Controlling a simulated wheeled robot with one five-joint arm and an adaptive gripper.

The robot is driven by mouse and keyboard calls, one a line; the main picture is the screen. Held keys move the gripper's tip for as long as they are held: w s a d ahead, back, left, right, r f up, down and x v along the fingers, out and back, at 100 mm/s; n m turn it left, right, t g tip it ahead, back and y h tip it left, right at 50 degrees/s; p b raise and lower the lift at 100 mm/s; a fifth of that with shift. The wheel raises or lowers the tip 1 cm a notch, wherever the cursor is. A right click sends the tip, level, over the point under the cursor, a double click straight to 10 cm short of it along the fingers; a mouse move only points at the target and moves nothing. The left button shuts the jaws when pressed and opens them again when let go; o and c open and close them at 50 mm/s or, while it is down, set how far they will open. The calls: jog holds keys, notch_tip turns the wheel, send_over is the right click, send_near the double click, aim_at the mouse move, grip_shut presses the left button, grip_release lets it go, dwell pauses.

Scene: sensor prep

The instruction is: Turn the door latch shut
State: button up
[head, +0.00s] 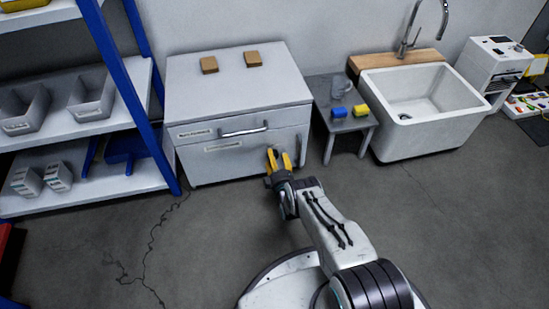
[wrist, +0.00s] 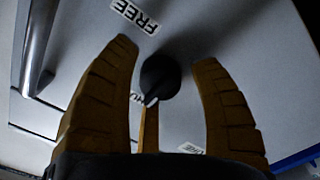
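The door (head: 215,160) is the pale front of a low white cabinet. The latch (wrist: 160,76) shows in the wrist view as a dark round knob with a small white mark at its lower left. My gripper (head: 279,152) is at the right part of the door; in the wrist view its yellow fingers (wrist: 175,75) are open, one on each side of the knob, with gaps. A narrow yellow piece (wrist: 150,130) lies below the knob; I cannot tell what it belongs to. A "FREE" label (wrist: 135,15) is above the knob. Two other labels are partly hidden or unreadable.
A blue-framed shelf (head: 110,75) stands left, a small grey table (head: 350,126) and white sink (head: 410,135) right. The floor in front is clear.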

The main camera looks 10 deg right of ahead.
jog(key=shift+o, duration=0.5)
jog(key=shift+s, duration=0.1)
jog(key=s, duration=1.1)
jog(key=shift+s, duration=0.4)
jog(key=shift+r, duration=0.15)
